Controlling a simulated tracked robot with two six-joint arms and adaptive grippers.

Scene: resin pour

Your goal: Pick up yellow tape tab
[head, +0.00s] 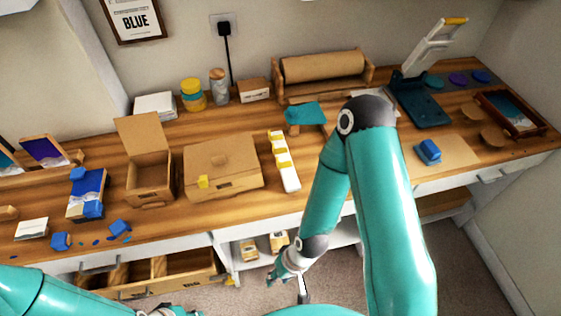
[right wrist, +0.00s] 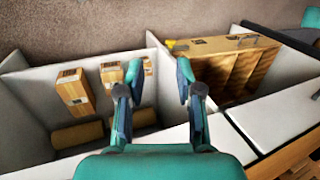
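A white strip (head: 288,172) holding several yellow tape tabs (head: 281,151) lies on the wooden bench. My right gripper (head: 287,284) hangs low in front of the bench, below the strip and away from the tabs. In the right wrist view my right gripper (right wrist: 159,72) is open with nothing between its fingers. My left gripper (head: 172,312) is only partly in view at the bottom edge, and its fingers are hidden.
An open drawer (head: 170,281) and a shelf with small boxes (head: 249,248) are under the bench; the drawer also shows in the right wrist view (right wrist: 225,45). An open cardboard box (head: 148,176) stands left of the closed one. A teal pad (head: 306,113) lies behind the strip.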

